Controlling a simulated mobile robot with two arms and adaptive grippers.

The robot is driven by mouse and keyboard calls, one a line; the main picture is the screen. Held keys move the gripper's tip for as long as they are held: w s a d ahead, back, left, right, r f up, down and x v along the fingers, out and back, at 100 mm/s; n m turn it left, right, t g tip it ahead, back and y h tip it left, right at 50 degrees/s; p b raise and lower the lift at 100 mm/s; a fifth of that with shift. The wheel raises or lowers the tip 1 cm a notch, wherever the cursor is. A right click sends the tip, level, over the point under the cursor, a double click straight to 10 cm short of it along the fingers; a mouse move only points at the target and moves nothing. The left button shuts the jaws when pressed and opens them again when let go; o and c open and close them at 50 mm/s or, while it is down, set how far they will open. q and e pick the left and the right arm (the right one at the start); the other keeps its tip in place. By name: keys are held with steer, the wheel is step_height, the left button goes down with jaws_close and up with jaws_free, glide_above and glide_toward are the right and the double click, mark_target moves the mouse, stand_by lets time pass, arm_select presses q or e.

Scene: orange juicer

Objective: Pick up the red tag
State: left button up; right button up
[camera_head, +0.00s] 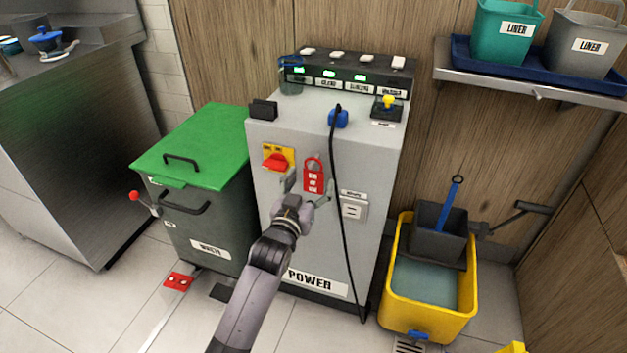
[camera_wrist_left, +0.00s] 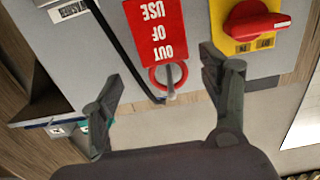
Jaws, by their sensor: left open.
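The red tag (camera_head: 313,182) hangs on the front of the grey power cabinet, next to the red and yellow switch (camera_head: 276,160). In the left wrist view the tag (camera_wrist_left: 156,32) appears upside down, reading "OUT OF USE", with its red ring around a small peg (camera_wrist_left: 170,88). My left gripper (camera_head: 307,187) is in front of the cabinet, just below the tag. In the wrist view its fingers are spread apart, one on each side of the tag's ring, and nothing is held between them. My right gripper is not in view.
The power cabinet (camera_head: 270,225) has a black cable (camera_head: 340,200) hanging down its front, right of the tag, and a small outlet box (camera_head: 354,208). A green-lidded bin (camera_head: 195,145) stands at left. A yellow mop bucket (camera_head: 398,317) stands at right.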

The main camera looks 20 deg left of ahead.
mark_target(313, 173)
arm_select(q)
steer(key=w, duration=0.4)
steer(key=shift+a+f+b, duration=0.25)
steer(key=shift+b, duration=0.15)
steer(key=shift+w, duration=0.35)
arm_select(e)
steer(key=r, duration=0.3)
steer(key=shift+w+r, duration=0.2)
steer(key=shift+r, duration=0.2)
arm_select(q)
steer(key=shift+c, duration=0.6)
steer(key=c, duration=1)
steer(key=shift+r, duration=0.15)
